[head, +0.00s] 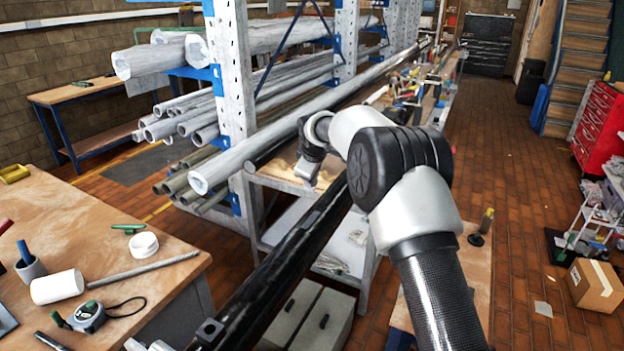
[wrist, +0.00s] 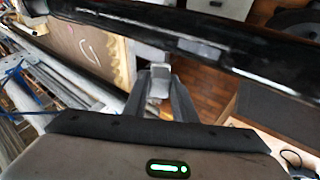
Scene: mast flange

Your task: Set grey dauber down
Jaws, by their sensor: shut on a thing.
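The grey dauber (wrist: 157,84) is between the fingers of my gripper (wrist: 160,98) in the wrist view. My gripper is shut on it. A pale grey block, perhaps the dauber's head, shows past the fingertips close to a long black mast (wrist: 240,55); I cannot tell whether it touches. In the head view my gripper (head: 306,176) points down beside the black mast (head: 300,240), which runs diagonally across the picture. The dauber is too small and too covered by my gripper to make out there.
A rack of pipes (head: 230,90) stands behind. A cardboard box (head: 596,285) sits on the brick floor at right.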

